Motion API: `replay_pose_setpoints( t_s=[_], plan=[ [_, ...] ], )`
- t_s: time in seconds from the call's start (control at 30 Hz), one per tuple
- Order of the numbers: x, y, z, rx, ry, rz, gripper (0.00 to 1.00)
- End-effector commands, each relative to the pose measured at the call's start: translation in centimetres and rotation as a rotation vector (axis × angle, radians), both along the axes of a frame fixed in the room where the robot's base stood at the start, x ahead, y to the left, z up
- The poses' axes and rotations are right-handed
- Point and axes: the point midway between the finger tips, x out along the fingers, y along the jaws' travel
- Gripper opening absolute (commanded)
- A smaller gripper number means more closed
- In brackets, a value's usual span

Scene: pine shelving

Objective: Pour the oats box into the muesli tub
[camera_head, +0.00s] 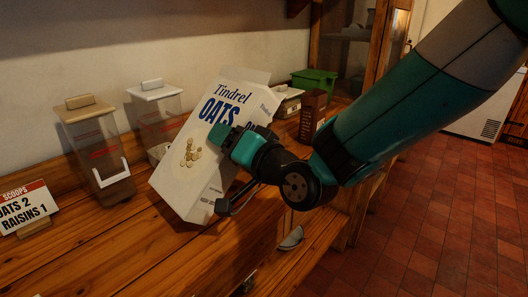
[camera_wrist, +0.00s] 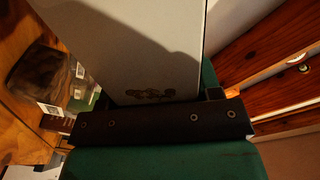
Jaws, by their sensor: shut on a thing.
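The oats box (camera_head: 200,150) is white with blue "Tindrel OATS" lettering and a picture of oats. It leans with its top to the right over the wooden counter; I cannot tell whether its base touches the counter. My gripper (camera_head: 230,172) is shut on it from the right. In the wrist view the box (camera_wrist: 130,45) rises between the jaws of my gripper (camera_wrist: 150,105). Two clear lidded tubs stand left of it: one with a tan lid (camera_head: 88,108), one with a white lid (camera_head: 153,90). Their labels are too small to read, so I cannot tell which is the muesli tub.
A card (camera_head: 24,208) reads "SCOOPS OATS 2 RAISINS 1". A brown carton (camera_head: 312,115) and a green crate (camera_head: 315,82) stand at the back right. A metal scoop-like thing (camera_head: 291,239) lies low at right.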

Motion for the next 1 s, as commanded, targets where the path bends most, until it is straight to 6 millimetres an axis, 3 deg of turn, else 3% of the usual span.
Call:
replay_pose_setpoints(
  t_s=[1.0],
  plan=[
    [-0.4, 0.4, -2.0, 0.138, 0.153, -0.001, 0.21]
  ],
)
